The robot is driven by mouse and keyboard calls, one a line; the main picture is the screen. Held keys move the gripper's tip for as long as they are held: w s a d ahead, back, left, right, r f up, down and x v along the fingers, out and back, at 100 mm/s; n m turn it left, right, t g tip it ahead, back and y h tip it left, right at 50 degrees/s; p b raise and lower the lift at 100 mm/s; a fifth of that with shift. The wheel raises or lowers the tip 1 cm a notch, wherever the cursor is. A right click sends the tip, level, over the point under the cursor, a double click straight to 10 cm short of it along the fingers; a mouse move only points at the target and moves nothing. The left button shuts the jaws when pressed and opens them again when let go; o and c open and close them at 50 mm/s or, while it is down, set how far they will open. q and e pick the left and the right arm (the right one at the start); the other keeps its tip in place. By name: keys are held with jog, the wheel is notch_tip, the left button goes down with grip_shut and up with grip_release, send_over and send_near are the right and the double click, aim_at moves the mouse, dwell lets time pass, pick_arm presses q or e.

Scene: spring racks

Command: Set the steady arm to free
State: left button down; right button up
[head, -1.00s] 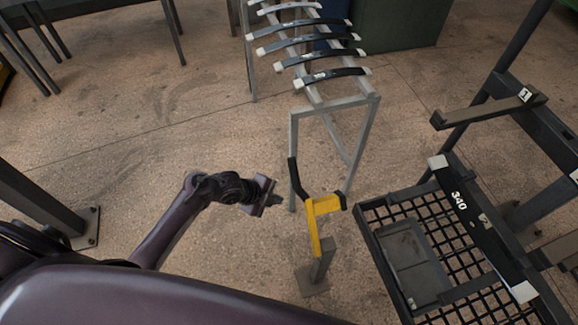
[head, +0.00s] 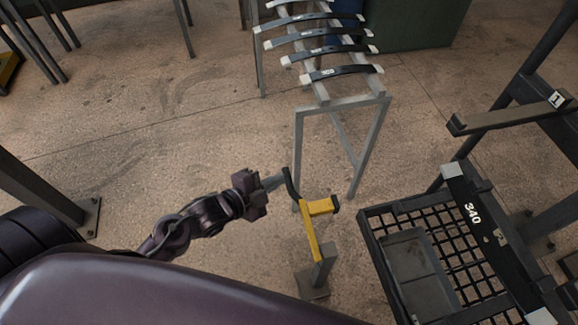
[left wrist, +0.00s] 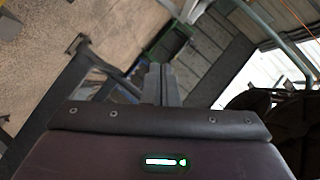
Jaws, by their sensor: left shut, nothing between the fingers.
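The steady arm is a yellow bracket (head: 309,231) on a short grey post (head: 323,270), right of centre in the head view. A black curved prong (head: 289,184) rises from its left end, and a short black tip (head: 336,203) is at its right end. My left gripper (head: 275,182) is shut and empty, its fingertips just left of the black prong. I cannot tell whether they touch it. The left wrist view shows its closed fingers (left wrist: 160,84) but not the steady arm. My right gripper is not in view.
A grey rack (head: 343,103) holding several dark leaf springs (head: 340,72) stands behind the steady arm. A black mesh-topped stand (head: 365,230) marked 340, with a grey tray (head: 415,275), is close on the right. Bare floor lies left of the rack.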

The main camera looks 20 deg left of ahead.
pick_arm(q)
jog(key=w+d+f+p, duration=0.1)
jog(key=w+f, duration=0.3)
jog(key=w, duration=0.3)
jog(key=shift+w, duration=0.2)
jog(key=shift+w, duration=0.1)
